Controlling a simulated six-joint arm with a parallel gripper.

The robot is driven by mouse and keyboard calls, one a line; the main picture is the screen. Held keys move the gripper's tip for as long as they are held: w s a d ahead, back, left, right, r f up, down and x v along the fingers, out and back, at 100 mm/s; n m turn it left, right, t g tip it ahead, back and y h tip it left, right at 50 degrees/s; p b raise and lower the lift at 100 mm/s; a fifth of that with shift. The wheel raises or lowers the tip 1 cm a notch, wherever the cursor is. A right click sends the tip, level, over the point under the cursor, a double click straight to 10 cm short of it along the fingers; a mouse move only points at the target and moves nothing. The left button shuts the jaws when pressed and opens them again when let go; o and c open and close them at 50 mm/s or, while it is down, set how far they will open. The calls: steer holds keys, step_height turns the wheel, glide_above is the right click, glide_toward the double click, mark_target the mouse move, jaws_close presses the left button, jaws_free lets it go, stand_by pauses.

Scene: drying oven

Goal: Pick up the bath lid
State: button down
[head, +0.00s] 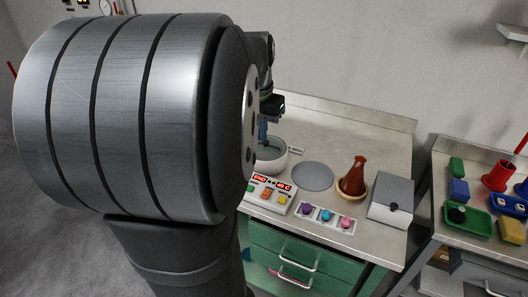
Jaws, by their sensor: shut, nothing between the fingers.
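A flat round grey disc (312,177) lies on the bench top, beside a white round bath (271,162) with a bluish inside. The disc matches the bath's round shape, but no handle shows on it, so I cannot be sure that it is the bath lid. A grey-topped box (391,196) with a black knob stands at the bench's right end. My gripper (263,136) is small in the view, pointing down over the bath, left of the disc. It is shut, with nothing seen held. My large grey arm link hides the bench's left part.
A control box (269,193) with a red display stands in front of the bath. A tray of coloured knobs (326,217) lies near the front edge. A brown flask (355,177) stands in a tan ring right of the disc. The bench's back strip is clear.

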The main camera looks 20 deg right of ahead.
steer(key=c, duration=2.2)
jaws_free()
steer(key=c, duration=1.2)
jaws_free()
steer(key=shift+o, duration=0.2)
steer(key=n+t+h, duration=0.2)
steer(key=t, duration=0.1)
glide_toward(266, 141)
steer(key=x, duration=0.2)
steer(key=shift+w+f, duration=0.25)
steer(key=shift+f, duration=0.15)
steer(key=shift+x, duration=2.75)
